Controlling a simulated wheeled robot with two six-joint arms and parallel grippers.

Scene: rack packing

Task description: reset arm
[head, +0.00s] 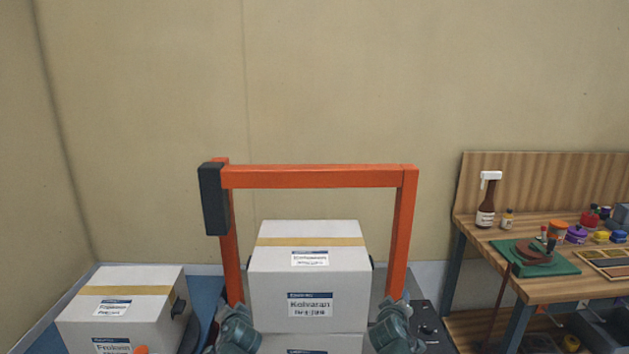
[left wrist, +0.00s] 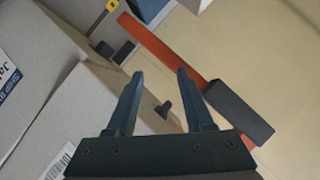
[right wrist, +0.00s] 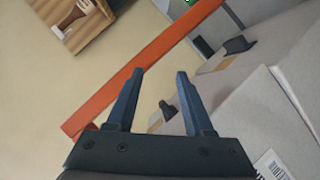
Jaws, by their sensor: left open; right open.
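My left gripper (left wrist: 160,75) is open in the left wrist view, with nothing between its two dark fingers. My right gripper (right wrist: 160,73) is open and empty in the right wrist view. In the head view, parts of my two arms show low, one on each side of a stack of boxes. The right one (head: 393,325) shows best; its fingers are not clear there. The upper grey-white box (head: 309,268) of the stack has a tan tape strip and a label reading Kolvaran. I see no contact between either gripper's fingers and a box.
An orange frame (head: 318,176) with a dark block (head: 214,199) at its left corner stands around the stack. Another taped box (head: 125,306) sits at the left. A wooden workbench (head: 483,233) with bottles, a green mat and small jars stands at the right. The wall behind is bare.

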